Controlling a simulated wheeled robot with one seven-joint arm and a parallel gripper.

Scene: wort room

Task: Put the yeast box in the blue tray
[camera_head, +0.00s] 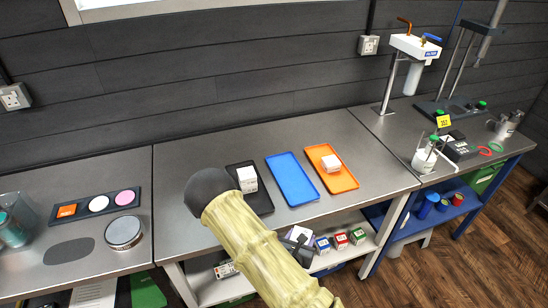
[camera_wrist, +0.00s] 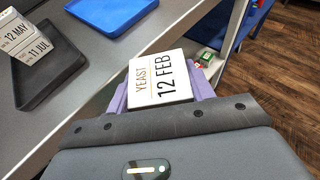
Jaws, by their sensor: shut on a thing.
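The yeast box (camera_wrist: 160,82) is white and marked "YEAST 12 FEB" in the wrist view. My gripper (camera_wrist: 160,92) is shut on it, with a purple finger on each side. In the head view my gripper (camera_head: 299,240) shows beyond my arm, in front of the bench's front edge, with a small white part of the box visible. The blue tray (camera_head: 292,180) lies empty on the bench between a black and an orange tray. Part of the blue tray also shows at the top of the wrist view (camera_wrist: 112,12), apart from the box.
The black tray (camera_wrist: 48,72) holds white boxes marked "12 MAY" and "11 JUL". The orange tray (camera_head: 343,180) holds a white box (camera_head: 331,163). Several small boxes, one of them red (camera_head: 340,241), stand on the lower shelf. My arm hides part of the bench front.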

